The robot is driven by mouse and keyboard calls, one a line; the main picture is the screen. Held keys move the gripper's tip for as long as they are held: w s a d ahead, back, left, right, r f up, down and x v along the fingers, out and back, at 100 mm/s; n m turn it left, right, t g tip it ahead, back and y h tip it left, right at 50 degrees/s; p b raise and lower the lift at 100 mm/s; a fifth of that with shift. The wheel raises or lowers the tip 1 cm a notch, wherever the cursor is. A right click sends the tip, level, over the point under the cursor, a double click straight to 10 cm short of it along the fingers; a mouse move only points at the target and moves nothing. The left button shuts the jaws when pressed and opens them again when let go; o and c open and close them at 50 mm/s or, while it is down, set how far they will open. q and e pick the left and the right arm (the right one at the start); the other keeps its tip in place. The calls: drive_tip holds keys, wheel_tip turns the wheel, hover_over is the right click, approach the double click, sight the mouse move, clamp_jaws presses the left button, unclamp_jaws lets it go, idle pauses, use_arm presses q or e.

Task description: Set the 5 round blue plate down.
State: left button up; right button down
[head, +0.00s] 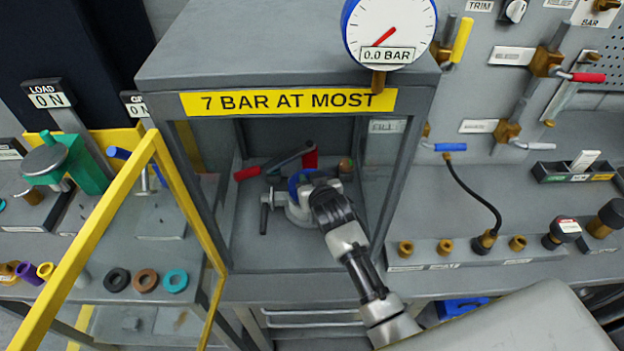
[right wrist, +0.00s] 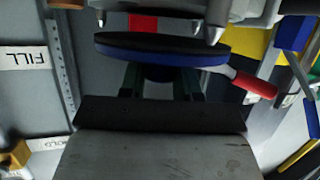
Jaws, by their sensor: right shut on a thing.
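The round blue plate (head: 298,181) is inside the grey test cabinet, partly hidden behind my right gripper (head: 322,187). In the right wrist view the plate (right wrist: 165,50) shows edge-on, with a blue rim and a dark face. The dark fingers of my right gripper (right wrist: 160,82) are shut on its dark middle part. Grey metal posts of a valve body (right wrist: 217,15) are close to the plate; I cannot tell whether they touch. In the head view the grey valve body (head: 297,212) stands on the cabinet floor under the gripper. My left gripper is not in view.
The cabinet's yellow-framed door (head: 95,235) stands open at left. A red-handled tool (head: 272,162) lies at the back inside. A pressure gauge (head: 389,30) reads 0.0 BAR above the opening. Black, brown and teal rings (head: 146,281) lie on the left bench.

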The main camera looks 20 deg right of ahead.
drive_tip(key=shift+f+b, duration=0.5)
drive_tip(key=shift+f, duration=0.25)
drive_tip(key=c, duration=0.8)
unclamp_jaws()
drive_tip(key=shift+o, duration=0.4)
drive_tip(key=shift+f, duration=0.2)
drive_tip(key=b+v, duration=0.2)
drive_tip(key=v, duration=0.9)
